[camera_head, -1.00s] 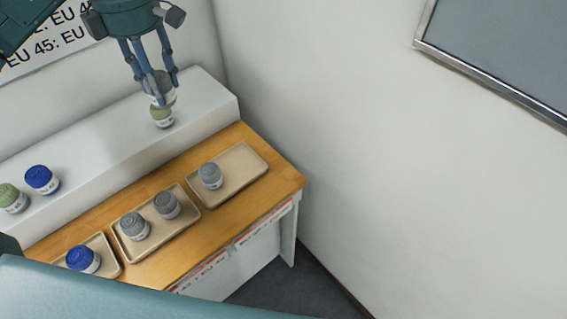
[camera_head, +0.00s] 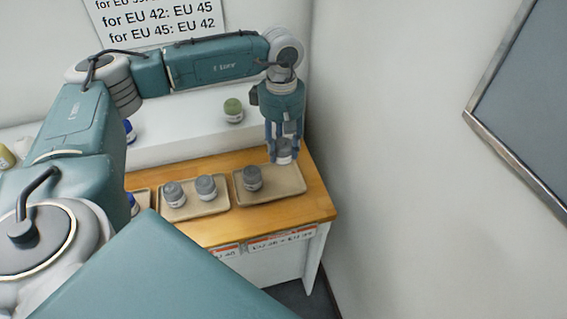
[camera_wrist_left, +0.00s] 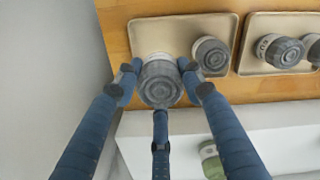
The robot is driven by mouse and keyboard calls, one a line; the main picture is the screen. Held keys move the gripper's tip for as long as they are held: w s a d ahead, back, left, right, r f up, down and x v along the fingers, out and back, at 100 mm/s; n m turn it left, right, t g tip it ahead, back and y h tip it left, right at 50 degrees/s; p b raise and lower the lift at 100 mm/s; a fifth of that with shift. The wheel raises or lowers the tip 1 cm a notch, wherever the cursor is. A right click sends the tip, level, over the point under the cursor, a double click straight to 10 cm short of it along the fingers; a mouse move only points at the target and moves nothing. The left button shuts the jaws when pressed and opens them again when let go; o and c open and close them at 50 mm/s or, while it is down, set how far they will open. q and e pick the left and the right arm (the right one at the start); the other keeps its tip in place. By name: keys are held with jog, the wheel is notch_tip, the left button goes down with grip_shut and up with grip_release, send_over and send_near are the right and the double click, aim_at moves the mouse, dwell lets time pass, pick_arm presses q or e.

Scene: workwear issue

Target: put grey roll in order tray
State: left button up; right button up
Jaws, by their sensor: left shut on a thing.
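My left gripper (camera_head: 284,150) is shut on a grey roll (camera_head: 284,156) with a white lower band. In the left wrist view the fingers (camera_wrist_left: 158,75) close around this roll (camera_wrist_left: 161,84). The held roll is over the back right part of the right-hand tan tray (camera_head: 287,194); whether it touches the tray is unclear. Another grey roll (camera_head: 252,179) stands in that tray's left half, apart from the held one; it also shows in the left wrist view (camera_wrist_left: 211,54). My right gripper is not in view.
A neighbouring tray (camera_head: 190,212) holds two grey rolls (camera_head: 174,193) (camera_head: 206,186). A third tray (camera_head: 143,198) with a blue roll is partly hidden by my arm. A green roll (camera_head: 233,110) stands on the white raised shelf (camera_head: 190,135). A wall is close on the right.

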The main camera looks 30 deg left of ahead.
aim_at(283, 156)
pick_arm(q)
notch_tip(283, 156, down, 4)
jog(key=shift+d+r, duration=0.1)
jog(key=shift+r, duration=0.15)
notch_tip(283, 156, down, 3)
jog(key=shift+f+p, duration=0.2)
jog(key=shift+p, duration=0.55)
jog(key=shift+f, duration=0.5)
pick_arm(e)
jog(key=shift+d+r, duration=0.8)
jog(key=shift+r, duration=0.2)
pick_arm(q)
jog(key=shift+f, duration=0.1)
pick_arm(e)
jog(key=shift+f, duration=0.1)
pick_arm(q)
jog(key=shift+f, duration=0.15)
jog(key=o, duration=1.1)
jog(key=shift+o, duration=0.2)
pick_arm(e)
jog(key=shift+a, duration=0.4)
pick_arm(q)
jog(key=shift+r, duration=0.2)
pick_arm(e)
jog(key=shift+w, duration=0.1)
